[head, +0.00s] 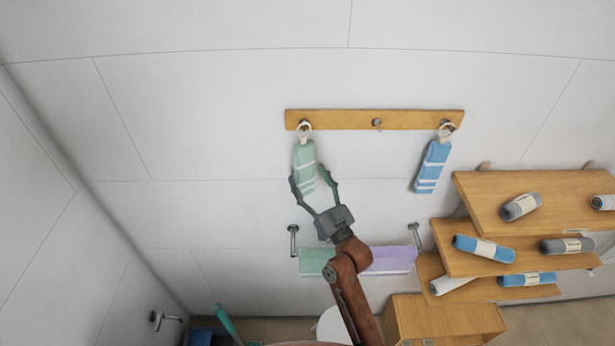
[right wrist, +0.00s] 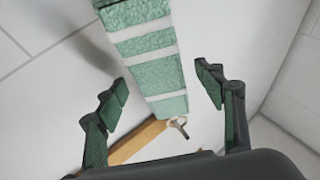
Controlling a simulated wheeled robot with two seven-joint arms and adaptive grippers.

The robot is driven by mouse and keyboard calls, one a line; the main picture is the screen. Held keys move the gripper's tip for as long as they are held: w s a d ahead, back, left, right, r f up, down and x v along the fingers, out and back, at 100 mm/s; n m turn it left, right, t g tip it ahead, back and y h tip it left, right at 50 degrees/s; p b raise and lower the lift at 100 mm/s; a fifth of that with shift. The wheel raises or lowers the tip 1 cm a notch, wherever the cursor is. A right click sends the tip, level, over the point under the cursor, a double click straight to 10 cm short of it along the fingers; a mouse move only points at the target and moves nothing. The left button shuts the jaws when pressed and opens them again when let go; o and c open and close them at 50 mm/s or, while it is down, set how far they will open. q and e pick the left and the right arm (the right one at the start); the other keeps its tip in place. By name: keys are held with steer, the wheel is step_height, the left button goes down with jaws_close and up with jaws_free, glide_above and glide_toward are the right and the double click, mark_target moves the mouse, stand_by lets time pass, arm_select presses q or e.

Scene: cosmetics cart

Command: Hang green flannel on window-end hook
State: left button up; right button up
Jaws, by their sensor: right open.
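The green flannel (head: 304,158), with pale stripes, hangs by a light loop (head: 304,127) on the left hook of the wooden rail (head: 340,118). My right gripper (head: 308,176) is open, its fingers spread on either side of the flannel's lower part. In the right wrist view the flannel (right wrist: 155,60) lies between the spread fingers (right wrist: 162,80), with visible gaps on both sides. The rail (right wrist: 138,142) and a hook (right wrist: 180,124) show beyond it. No window is in view. My left gripper is not in view.
A blue flannel (head: 432,166) hangs on the right hook; the middle hook (head: 377,122) is bare. Below, a green towel (head: 316,262) and a purple towel (head: 392,260) hang on a bar. Wooden shelves (head: 520,192) with rolled towels stand at the right.

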steer(key=v, duration=1.2)
steer(key=s+d+f+m+g+h, duration=0.1)
steer(key=s+d+f+g+h, duration=0.25)
steer(key=d+f, duration=0.45)
steer(key=s+d+f+m+g+h, duration=0.1)
steer(key=s+d+f+g+h, duration=0.25)
steer(key=f, duration=0.85)
steer(key=s+d+f+m+g+h, duration=0.2)
steer(key=s+d+f+g+h, duration=0.15)
steer(key=s+d+f, duration=0.55)
steer(key=s+d+f+m+g+h, duration=0.2)
steer(key=s+d+g, duration=0.45)
steer(key=s, duration=0.75)
step_height(320, 180, down, 39)
steer(key=s+b, duration=0.3)
steer(key=b, duration=0.5)
steer(key=s+f+n+g+y+b, duration=0.1)
steer(key=s+f+b, duration=0.4)
steer(key=s+f, duration=1.4)
step_height(320, 180, down, 4)
steer(key=shift+r+g+b, duration=0.2)
steer(key=shift+g+b, duration=0.1)
steer(key=shift+b, duration=0.05)
